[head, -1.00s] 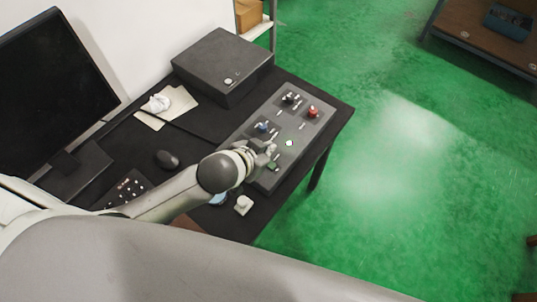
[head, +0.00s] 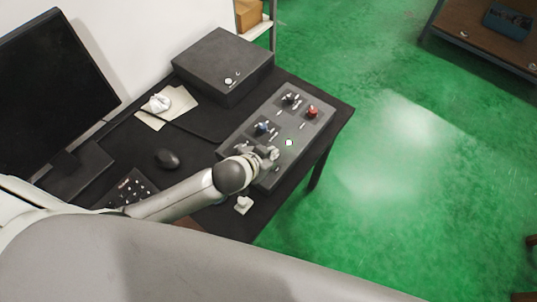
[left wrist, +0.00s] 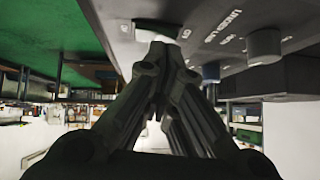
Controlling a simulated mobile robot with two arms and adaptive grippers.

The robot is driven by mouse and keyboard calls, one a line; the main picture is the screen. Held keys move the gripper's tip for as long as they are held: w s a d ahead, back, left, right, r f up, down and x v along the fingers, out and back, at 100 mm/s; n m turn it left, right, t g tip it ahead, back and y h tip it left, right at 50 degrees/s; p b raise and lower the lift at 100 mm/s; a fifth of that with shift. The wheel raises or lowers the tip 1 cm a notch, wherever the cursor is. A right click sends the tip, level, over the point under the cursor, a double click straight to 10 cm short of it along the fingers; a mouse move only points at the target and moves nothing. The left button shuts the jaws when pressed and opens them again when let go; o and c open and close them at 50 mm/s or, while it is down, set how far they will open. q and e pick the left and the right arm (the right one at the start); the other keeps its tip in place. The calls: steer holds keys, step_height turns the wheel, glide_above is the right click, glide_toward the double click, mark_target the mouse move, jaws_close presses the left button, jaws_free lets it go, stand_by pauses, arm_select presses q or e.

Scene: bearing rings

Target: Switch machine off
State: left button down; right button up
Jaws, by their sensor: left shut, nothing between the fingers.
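The machine's grey control panel (head: 247,142) lies along the right side of the black desk. It carries a red button (head: 312,111), a blue knob (head: 262,127), a small bright white button (head: 289,142) and a dark green button (head: 276,169). My left gripper (head: 271,153) is shut and empty, low over the panel's near half, between the blue knob and the green button. My right gripper is not in view.
A dark box (head: 215,65) stands behind the panel. A monitor (head: 50,90), a mouse (head: 167,159), a keypad (head: 128,188) and paper (head: 180,105) are on the desk's left. A small white object (head: 243,204) lies near the front edge. Green floor is open to the right.

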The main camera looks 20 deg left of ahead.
arm_select(q)
steer(key=shift+a+f, duration=0.15)
steer(key=shift+f, duration=0.05)
steer(key=shift+s, duration=0.1)
steer(key=shift+s+d+p, duration=0.2)
steer(key=shift+d+p, duration=0.3)
steer(key=shift+d, duration=0.35)
steer(key=shift+r, duration=0.1)
